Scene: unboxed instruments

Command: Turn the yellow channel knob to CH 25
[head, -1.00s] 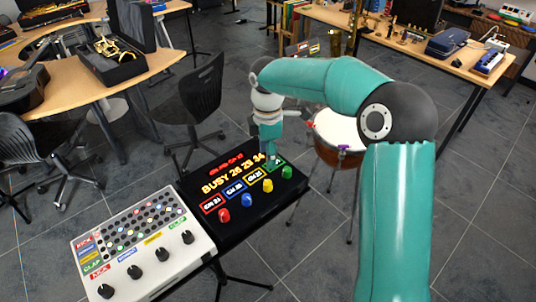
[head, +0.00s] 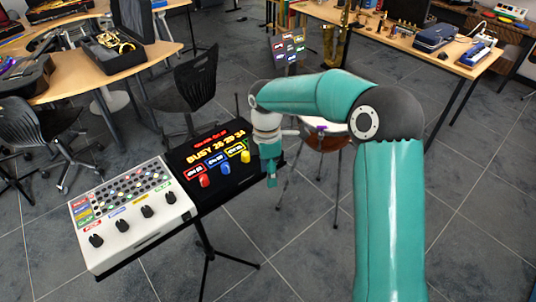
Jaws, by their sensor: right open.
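A black panel (head: 192,152) stands at the centre of the head view, with a lit display reading BUSY and several numbers. The yellow channel knob (head: 245,156) stands on its front right part, to the right of the blue knob (head: 226,169) and the red knob (head: 204,181). The small lit channel labels behind the knobs are too small to read surely. My right gripper (head: 271,182) points down at the panel's right end, to the right of the yellow knob and apart from it. It is open and covers the green knob's place. My left gripper is not in view.
A white sequencer box (head: 145,235) with black knobs adjoins the panel on the left. A drum (head: 325,132) stands behind my right arm. Wooden tables (head: 150,56) with instruments and a black chair (head: 190,92) stand farther back. The floor in front is clear.

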